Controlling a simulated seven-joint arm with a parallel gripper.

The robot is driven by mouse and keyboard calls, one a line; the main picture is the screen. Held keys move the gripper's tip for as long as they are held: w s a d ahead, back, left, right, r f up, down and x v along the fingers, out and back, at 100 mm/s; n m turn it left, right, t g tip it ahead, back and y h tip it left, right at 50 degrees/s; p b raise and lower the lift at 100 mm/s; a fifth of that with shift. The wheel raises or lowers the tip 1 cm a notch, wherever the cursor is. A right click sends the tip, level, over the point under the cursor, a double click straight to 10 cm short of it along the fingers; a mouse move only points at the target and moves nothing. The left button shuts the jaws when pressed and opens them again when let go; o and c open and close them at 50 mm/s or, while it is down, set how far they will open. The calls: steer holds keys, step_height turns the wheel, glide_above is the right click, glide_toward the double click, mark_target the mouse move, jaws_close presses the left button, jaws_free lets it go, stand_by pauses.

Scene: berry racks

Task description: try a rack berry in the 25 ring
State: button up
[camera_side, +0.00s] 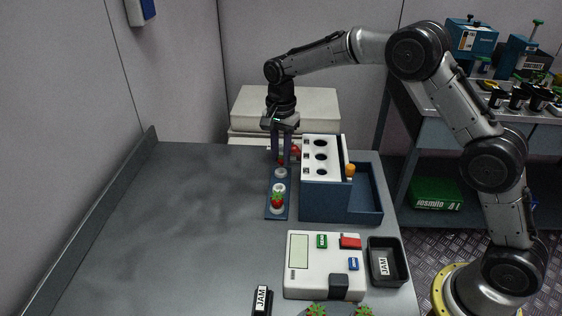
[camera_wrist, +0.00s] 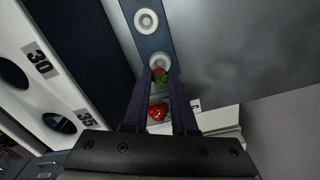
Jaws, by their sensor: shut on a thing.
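My gripper (camera_side: 281,160) points down over the far end of the blue berry rack (camera_side: 268,212). Its fingers are shut on a small red berry with green leaves (camera_wrist: 161,74), at the fingertips in the wrist view. The held berry is close to a white cup (camera_wrist: 159,62) of the rack; I cannot tell whether they touch. Another rack cup (camera_wrist: 146,21) looks empty. A red berry with a green top (camera_side: 277,201) sits at the rack's near end. The white ring panel (camera_side: 307,178) has several round holes; labels 30 and 35 show in the wrist view, 25 does not.
The ring panel's blue box (camera_side: 340,212) stands right of the rack, with an orange ball (camera_side: 350,169) on it. A white scale (camera_side: 312,277) and a black JAM tray (camera_side: 387,262) are nearer. A red object (camera_side: 296,151) lies behind. The table's left side is clear.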

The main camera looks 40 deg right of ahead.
mark_target(281, 158)
step_height(281, 158, up, 6)
steer(key=shift+r, duration=0.15)
steer(key=s+a+r, duration=0.1)
steer(key=s+r, duration=0.3)
steer(key=s, duration=0.4)
steer(key=s+a+r, duration=0.1)
steer(key=s+r, duration=0.2)
steer(key=s, duration=0.4)
steer(key=shift+d+f, duration=0.2)
steer(key=shift+f, duration=2.6)
steer(key=o, duration=0.7)
steer(key=shift+o, duration=0.2)
